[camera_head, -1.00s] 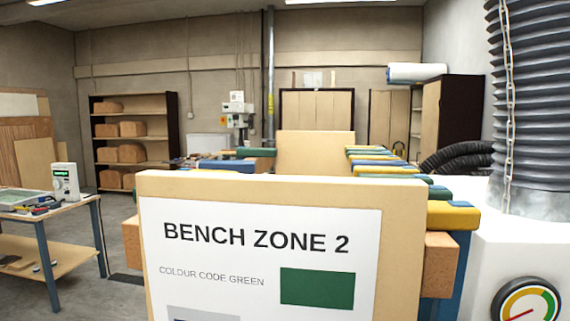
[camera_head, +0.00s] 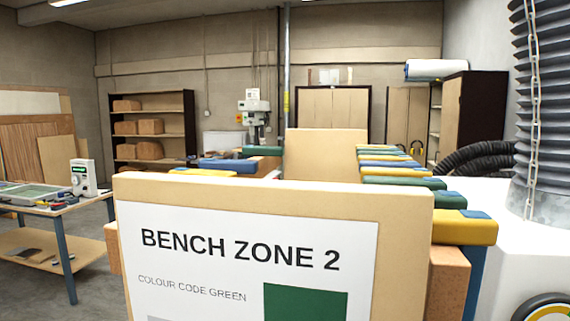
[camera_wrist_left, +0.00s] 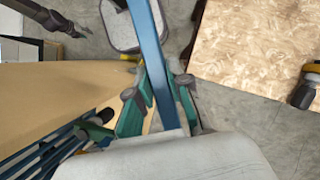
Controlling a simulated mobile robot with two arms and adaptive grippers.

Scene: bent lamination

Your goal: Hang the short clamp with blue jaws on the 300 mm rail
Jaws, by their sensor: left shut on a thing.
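My left gripper (camera_wrist_left: 160,88) shows in the left wrist view, its green and grey fingers shut on a straight blue bar (camera_wrist_left: 148,28). The bar runs from the top of the picture down between the fingers. I take it for the clamp's bar; its jaws cannot be made out. Neither gripper shows in the head view, and my right gripper is not recognisable anywhere. I cannot pick out the 300 mm rail.
A board with a BENCH ZONE 2 sign (camera_head: 245,250) fills the near front. Behind it, green, blue and yellow clamp ends (camera_head: 400,180) line up. A worktable (camera_head: 68,212) stands left. In the left wrist view, a pale speckled board (camera_wrist_left: 262,50) lies right.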

